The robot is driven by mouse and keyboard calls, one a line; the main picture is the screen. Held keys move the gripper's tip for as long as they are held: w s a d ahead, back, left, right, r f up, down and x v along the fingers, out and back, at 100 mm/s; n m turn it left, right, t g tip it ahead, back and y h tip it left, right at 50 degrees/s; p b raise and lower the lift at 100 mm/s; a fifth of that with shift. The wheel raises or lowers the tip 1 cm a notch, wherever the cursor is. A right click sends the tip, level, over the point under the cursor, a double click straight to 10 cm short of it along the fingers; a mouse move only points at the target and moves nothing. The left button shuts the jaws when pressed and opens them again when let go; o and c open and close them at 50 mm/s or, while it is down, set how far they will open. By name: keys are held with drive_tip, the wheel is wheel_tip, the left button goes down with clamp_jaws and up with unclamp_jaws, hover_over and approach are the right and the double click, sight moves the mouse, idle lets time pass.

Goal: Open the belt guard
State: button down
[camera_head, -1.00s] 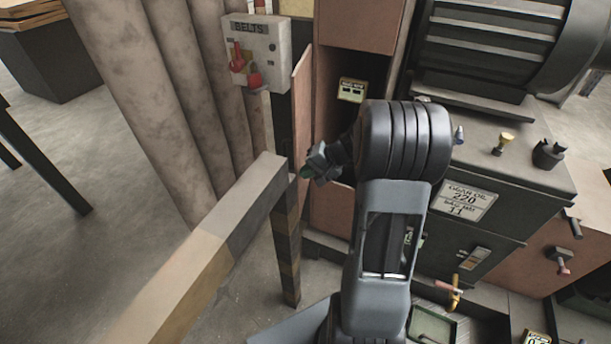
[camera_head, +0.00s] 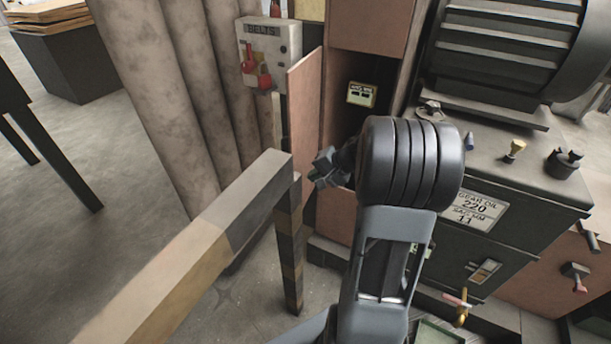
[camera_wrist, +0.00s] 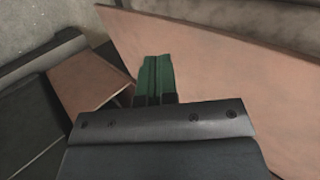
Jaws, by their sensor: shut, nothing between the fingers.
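The belt guard appears to be the reddish-brown panel (camera_head: 304,115) at the left side of a tall cabinet. It stands swung out from the cabinet front, with the dark opening (camera_head: 345,125) showing beside it. In the wrist view the panel (camera_wrist: 225,70) runs diagonally across the upper right. My gripper (camera_head: 322,170) is in front of the opening, just right of the panel's lower part. Its green fingertips (camera_wrist: 155,72) are together with nothing between them.
A beam rail (camera_head: 205,235) on a striped post (camera_head: 289,255) stands close to the left of my gripper. A grey control box (camera_head: 268,55) with red switches hangs behind the panel. A dark gear-oil machine (camera_head: 510,190) stands to the right. Open floor lies at left.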

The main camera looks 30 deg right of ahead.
drive_tip(key=shift+s+d+r+m+g+h+p, duration=0.75)
drive_tip(key=shift+s+d+r, duration=1.45)
drive_tip(key=shift+s, duration=2.3)
drive_tip(key=s+a+r+n+g+h+p, duration=0.1)
drive_tip(key=s+a+r+n+h+p, duration=0.1)
drive_tip(key=a+r+n+p, duration=0.4)
drive_tip(key=s+a+r+n+g+h+p, duration=0.1)
drive_tip(key=s+a+r+n+p, duration=0.4)
drive_tip(key=a, duration=0.8)
wheel_tip(320, 180, up, 4)
drive_tip(key=shift+a+f+n+h+p, duration=0.25)
drive_tip(key=shift+a+n+h+p, duration=0.1)
drive_tip(key=shift+h+p, duration=0.55)
